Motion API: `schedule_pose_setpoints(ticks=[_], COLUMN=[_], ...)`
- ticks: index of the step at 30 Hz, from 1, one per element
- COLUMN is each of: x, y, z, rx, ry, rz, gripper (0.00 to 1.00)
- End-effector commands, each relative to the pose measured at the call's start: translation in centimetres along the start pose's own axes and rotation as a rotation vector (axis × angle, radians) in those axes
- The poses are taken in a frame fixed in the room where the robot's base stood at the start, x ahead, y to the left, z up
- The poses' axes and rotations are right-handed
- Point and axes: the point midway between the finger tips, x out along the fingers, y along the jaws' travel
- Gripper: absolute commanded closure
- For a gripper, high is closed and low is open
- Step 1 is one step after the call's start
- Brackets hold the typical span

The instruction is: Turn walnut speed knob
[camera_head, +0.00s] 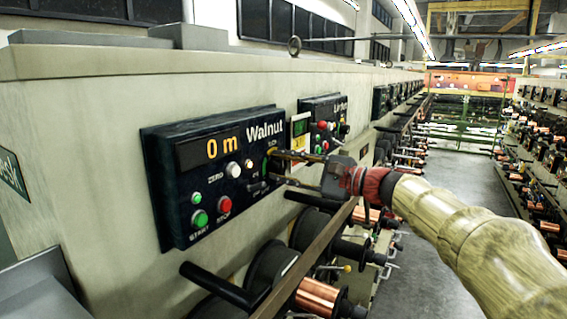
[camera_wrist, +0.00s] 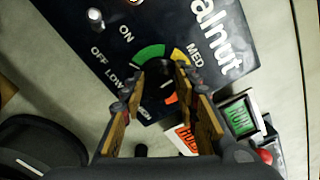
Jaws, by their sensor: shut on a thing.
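The dark Walnut control panel (camera_head: 165,195) is on the machine's front wall, with an orange display reading 0 m. In the wrist view, the panel (camera_wrist: 75,20) shows a dark speed knob (camera_wrist: 158,76) beside a green, yellow and red arc marked LOW and MED. My gripper (camera_wrist: 160,84) has its tan-padded fingers on both sides of the knob and is shut on it. The fingers hide much of the knob, so I cannot read its pointer. In the head view, my gripper (camera_head: 269,167) reaches the panel's right side from the right and covers the knob.
White, green and red buttons (camera_head: 224,205) sit left of the knob. A second panel (camera_head: 322,106) is farther right. Spools and a rail (camera_head: 312,258) lie below; the aisle floor (camera_head: 440,240) is open at right.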

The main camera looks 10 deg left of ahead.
Motion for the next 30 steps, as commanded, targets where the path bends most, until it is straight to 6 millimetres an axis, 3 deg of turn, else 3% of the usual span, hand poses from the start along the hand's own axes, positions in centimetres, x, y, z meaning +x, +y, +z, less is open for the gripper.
schedule_pose_setpoints(ticks=[19, 20, 30], x=[0.0, 0.0, 0.0], y=[0.13, 0.14, 0.05], z=[-0.18, -0.19, -0.08], rx=[0.05, 0.049, 0.048], ry=[0.002, 0.002, 0.001], rz=[0.001, 0.001, 0.0], gripper=[0.94, 0.68, 0.51])
